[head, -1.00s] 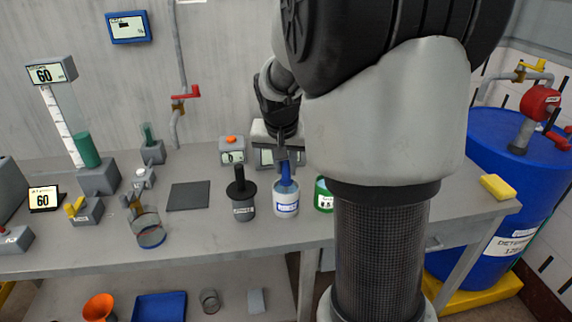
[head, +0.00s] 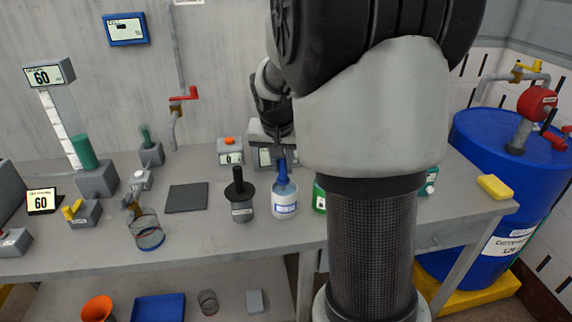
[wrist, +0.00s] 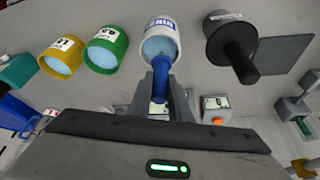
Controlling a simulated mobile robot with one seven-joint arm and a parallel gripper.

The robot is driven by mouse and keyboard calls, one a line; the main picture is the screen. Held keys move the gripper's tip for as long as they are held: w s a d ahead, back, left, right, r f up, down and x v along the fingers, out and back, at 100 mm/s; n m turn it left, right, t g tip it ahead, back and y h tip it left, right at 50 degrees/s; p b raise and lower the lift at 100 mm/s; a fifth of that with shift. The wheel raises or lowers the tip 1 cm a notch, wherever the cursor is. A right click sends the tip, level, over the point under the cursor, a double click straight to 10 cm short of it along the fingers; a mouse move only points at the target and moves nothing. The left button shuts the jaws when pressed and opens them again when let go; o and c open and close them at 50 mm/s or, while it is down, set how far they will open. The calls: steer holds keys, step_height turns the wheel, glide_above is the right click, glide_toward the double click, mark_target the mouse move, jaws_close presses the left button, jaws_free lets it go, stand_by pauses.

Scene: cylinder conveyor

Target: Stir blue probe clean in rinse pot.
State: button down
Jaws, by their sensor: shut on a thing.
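The blue probe (head: 283,170) stands with its lower end inside a white pot (head: 285,210) with a blue label, whose lettering I cannot read surely. In the wrist view the blue probe (wrist: 160,72) reaches past the rim of the white pot (wrist: 174,27), which holds pale blue liquid. The probe's tip is hidden in the pot. My gripper (head: 283,149) is above the pot, shut on the upper part of the probe. In the wrist view my gripper (wrist: 160,100) has a finger on either side of the probe.
A grey pot (head: 242,211) with a black-handled piece stands close left of the white pot. Green (wrist: 106,50) and yellow (wrist: 62,55) pots stand on its other side. A small display box (head: 230,152) is behind. A dark flat pad (head: 186,198) lies farther left.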

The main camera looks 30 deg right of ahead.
steer(key=shift+s+a+b, duration=0.15)
steer(key=shift+s+b, duration=0.05)
steer(key=shift+s, duration=0.4)
steer(key=shift+s+a+b, duration=0.15)
steer(key=shift+s, duration=0.45)
steer(key=shift+w+d+p, duration=0.15)
steer(key=shift+w+d, duration=0.05)
steer(key=shift+w, duration=0.45)
steer(key=shift+w+d+p, duration=0.15)
steer(key=shift+w, duration=0.45)
steer(key=shift+s+a+b, duration=0.2)
steer(key=shift+s, duration=0.45)
steer(key=shift+s+a+b, duration=0.15)
steer(key=shift+s+b, duration=0.05)
steer(key=shift+s, duration=0.4)
steer(key=shift+w+d+p, duration=0.2)
steer(key=shift+w, duration=0.45)
steer(key=shift+w+d+p, duration=0.15)
steer(key=shift+w+d, duration=0.05)
steer(key=shift+w, duration=0.4)
steer(key=shift+s+a, duration=0.25)
steer(key=shift+a, duration=0.25)
steer(key=shift+s+d+b, duration=0.15)
steer(key=shift+s+b, duration=0.3)
steer(key=shift+s, duration=0.6)
steer(key=shift+w+d, duration=0.1)
steer(key=shift+w, duration=0.55)
